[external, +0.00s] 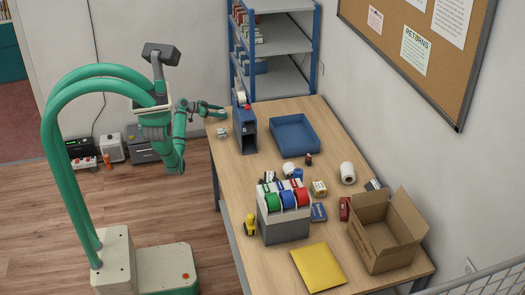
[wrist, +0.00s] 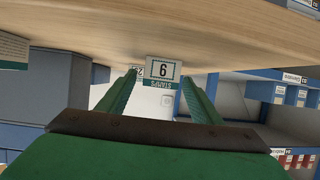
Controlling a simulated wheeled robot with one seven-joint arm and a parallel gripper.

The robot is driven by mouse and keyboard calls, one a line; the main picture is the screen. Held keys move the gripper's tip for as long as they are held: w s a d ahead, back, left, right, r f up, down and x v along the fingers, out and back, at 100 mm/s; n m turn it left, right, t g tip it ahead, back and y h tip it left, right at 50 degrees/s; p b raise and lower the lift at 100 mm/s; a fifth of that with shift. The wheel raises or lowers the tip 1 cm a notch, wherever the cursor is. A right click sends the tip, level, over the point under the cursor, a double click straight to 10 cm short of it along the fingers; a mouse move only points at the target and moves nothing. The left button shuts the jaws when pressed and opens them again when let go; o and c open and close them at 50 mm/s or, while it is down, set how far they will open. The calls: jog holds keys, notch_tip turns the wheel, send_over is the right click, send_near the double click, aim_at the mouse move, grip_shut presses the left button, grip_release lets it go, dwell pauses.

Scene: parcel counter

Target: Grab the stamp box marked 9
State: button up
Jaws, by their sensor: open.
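In the wrist view, which looks upside down, a small stamp box (wrist: 163,70) shows a white label with a large numeral, reading 9 when turned upright, and a STAMPS strip. It lies between the fingertips of my open gripper (wrist: 160,79), beyond them; I cannot tell the gap exactly. A second numbered label (wrist: 137,71) is partly hidden by the left finger. In the external view my gripper (external: 221,110) is over the table's far left end, just above a small pale item (external: 222,133), whose marking is too small to read.
A blue holder (external: 248,136) stands right beside my gripper on the table (external: 233,178). A blue tray (external: 280,139) is further right. A tape dispenser (external: 283,231), yellow envelope (external: 326,272) and open carton (external: 372,250) are nearer. Blue shelves (external: 284,80) stand behind.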

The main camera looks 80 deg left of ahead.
jog(key=shift+w+f, duration=0.2)
jog(key=shift+w, duration=0.35)
jog(key=c, duration=1.2)
jog(key=shift+o, duration=0.2)
jog(key=shift+r, duration=0.15)
